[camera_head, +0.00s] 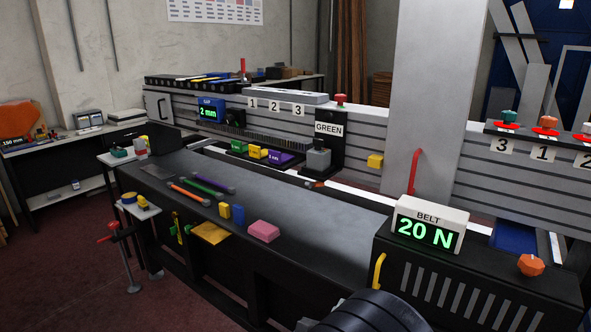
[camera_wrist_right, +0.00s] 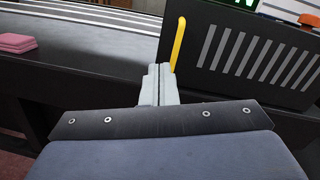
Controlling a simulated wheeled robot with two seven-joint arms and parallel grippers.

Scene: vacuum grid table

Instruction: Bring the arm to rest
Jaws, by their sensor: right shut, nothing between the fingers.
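My right gripper (camera_wrist_right: 159,72) shows in the right wrist view with its two pale fingers pressed together and nothing between them. It is in front of the black belt housing, close to the yellow handle (camera_wrist_right: 178,45) in the picture; I cannot tell if they touch. In the head view, a dark rounded part of my arm (camera_head: 368,314) shows at the bottom edge, beside the housing. My left gripper is not in view.
The black belt housing (camera_head: 470,285) carries a "20 N" display (camera_head: 428,228) and an orange knob (camera_head: 531,265). The grey bench top (camera_head: 300,225) holds a pink block (camera_head: 263,231), blue and yellow blocks, and several coloured rods. Its near right part is clear.

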